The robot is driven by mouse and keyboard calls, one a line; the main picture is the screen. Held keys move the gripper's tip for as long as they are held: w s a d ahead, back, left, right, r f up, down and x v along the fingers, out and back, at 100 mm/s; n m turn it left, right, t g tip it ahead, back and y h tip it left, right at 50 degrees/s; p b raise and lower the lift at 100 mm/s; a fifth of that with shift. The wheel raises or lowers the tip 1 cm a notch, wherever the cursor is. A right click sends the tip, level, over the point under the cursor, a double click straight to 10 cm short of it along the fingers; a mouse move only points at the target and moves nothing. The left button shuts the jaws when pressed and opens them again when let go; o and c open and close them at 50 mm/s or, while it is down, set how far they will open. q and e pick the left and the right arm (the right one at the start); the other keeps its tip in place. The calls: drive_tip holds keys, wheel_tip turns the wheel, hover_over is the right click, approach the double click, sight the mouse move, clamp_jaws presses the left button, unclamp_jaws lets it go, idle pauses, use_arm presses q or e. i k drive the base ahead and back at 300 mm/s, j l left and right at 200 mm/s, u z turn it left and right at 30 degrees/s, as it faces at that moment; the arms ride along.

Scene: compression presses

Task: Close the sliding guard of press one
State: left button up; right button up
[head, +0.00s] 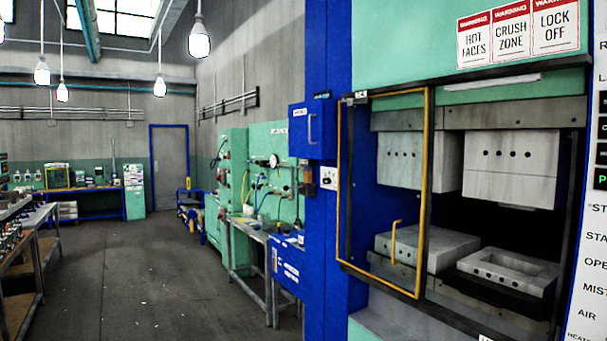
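The press (400,55) fills the right side of the head view, with a green top, blue column and warning signs. Its sliding guard (428,200), a yellow-framed clear panel with a yellow handle (394,240), covers the left part of the opening. The right part of the opening is uncovered. Inside, upper grey blocks (512,185) hang above lower blocks (430,247), with a gap between. The lower right block (508,271) has a rectangular recess. No label naming press one is readable. Neither of my grippers is in view.
A control panel (590,240) with printed labels stands at the right edge. Left of the press are a blue cabinet (287,262) and a workbench (250,228).

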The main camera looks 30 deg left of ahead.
sight(426, 89)
drive_tip(key=u, duration=0.55)
drive_tip(key=i+l+u, duration=0.15)
drive_tip(key=i, duration=0.25)
drive_tip(key=i+l+u, duration=0.15)
drive_tip(key=i+l, duration=0.15)
drive_tip(key=i, duration=0.1)
